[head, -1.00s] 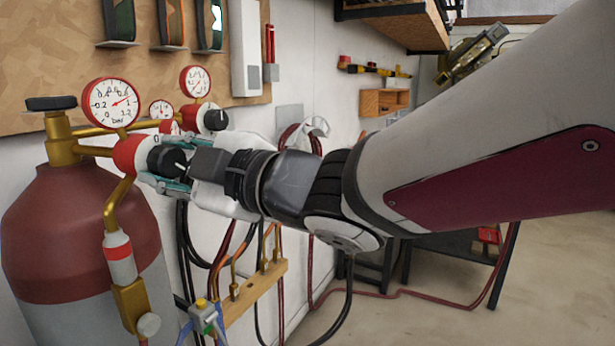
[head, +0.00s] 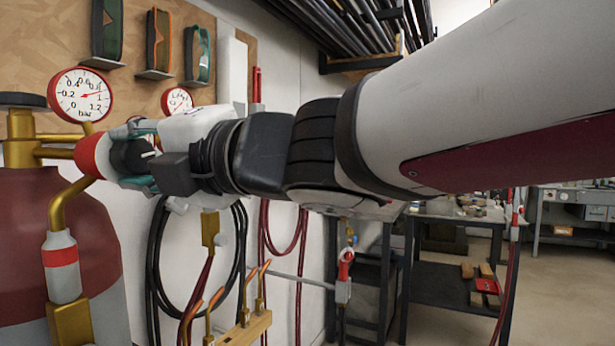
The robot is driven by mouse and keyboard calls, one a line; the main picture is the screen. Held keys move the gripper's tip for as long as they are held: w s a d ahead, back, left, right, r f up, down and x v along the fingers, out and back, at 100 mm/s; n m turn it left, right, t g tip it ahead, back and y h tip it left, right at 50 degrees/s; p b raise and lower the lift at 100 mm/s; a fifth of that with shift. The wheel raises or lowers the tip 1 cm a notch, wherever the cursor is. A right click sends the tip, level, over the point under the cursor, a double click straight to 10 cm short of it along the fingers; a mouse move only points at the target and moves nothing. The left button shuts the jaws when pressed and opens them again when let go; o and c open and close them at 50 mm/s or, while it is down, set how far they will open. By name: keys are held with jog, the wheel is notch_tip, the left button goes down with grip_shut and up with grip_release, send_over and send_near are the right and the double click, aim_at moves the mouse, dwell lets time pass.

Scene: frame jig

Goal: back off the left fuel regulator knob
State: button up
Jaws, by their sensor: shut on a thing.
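A white mark shows on the knob. My gripper (head: 141,156) comes from the right; its teal fingers lie above and below the knob and are shut on it. The gripper hides part of the knob. The red-rimmed gauge (head: 80,95) above the regulator has its red needle pointing right and slightly up, near the upper numbers; the exact reading is unclear.
A second gauge (head: 178,101) is behind my gripper. Black hoses (head: 157,265) hang below, with a wooden torch rack (head: 245,328). A dark bench (head: 455,285) stands at right, with open floor beside it.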

jog(key=n+b, duration=0.2)
jog(key=n, duration=0.1)
jog(key=n+b, duration=0.2)
jog(key=n, duration=0.1)
jog(key=shift+s+f+b, duration=0.1)
jog(key=shift+f+b, duration=0.1)
jog(key=shift+b, duration=0.2)
jog(key=n+b, duration=0.4)
jog(key=n, duration=0.3)
jog(key=shift+a, duration=0.1)
jog(key=o, duration=1.2)
jog(key=shift+r, duration=0.1)
jog(key=v, duration=1.2)
